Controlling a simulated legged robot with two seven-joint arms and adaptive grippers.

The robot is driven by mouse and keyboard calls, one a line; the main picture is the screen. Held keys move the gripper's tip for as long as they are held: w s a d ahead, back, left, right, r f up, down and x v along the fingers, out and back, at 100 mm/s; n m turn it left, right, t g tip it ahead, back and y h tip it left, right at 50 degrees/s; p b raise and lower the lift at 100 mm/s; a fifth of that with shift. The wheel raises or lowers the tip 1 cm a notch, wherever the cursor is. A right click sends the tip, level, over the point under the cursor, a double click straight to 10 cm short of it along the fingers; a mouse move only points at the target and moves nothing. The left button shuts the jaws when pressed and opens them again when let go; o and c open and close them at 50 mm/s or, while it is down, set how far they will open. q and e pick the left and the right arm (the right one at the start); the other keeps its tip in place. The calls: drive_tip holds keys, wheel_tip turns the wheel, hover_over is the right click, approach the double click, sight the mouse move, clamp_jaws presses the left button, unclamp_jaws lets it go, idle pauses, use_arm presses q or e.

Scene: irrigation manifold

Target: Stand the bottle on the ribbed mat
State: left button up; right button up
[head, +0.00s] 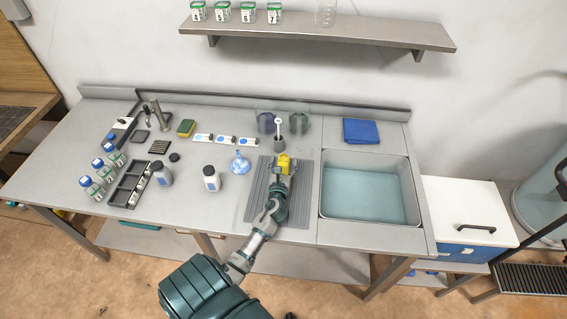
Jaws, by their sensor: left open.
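The ribbed mat (258,200) is a dark grey rectangle lying on the counter, left of the sink. My left gripper (284,164) is over the far part of the mat, with a yellow part at the arm's end. It is open, and my arm hides part of the mat. No bottle shows on the visible part of the mat. A white bottle with a dark cap (211,179) stands upright to the left of the mat. A grey bottle (163,176) stands farther left. Several blue-capped bottles (92,188) stand at the left. My right gripper is not in view.
A blue round-bodied flask (240,163) stands just left of the mat, and a brush in a holder (279,135) behind it. A water-filled sink (368,190) lies right. A dark compartment tray (128,185) is left. A shelf (320,32) hangs above.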

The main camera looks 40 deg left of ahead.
use_arm(q)
drive_tip(key=v, duration=1.1)
drive_tip(key=shift+s+d+r, duration=0.1)
drive_tip(key=shift+s+d, duration=0.2)
drive_tip(key=shift+s, duration=0.15)
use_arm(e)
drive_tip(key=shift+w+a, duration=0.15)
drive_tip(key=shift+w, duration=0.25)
use_arm(q)
drive_tip(key=shift+a, duration=0.1)
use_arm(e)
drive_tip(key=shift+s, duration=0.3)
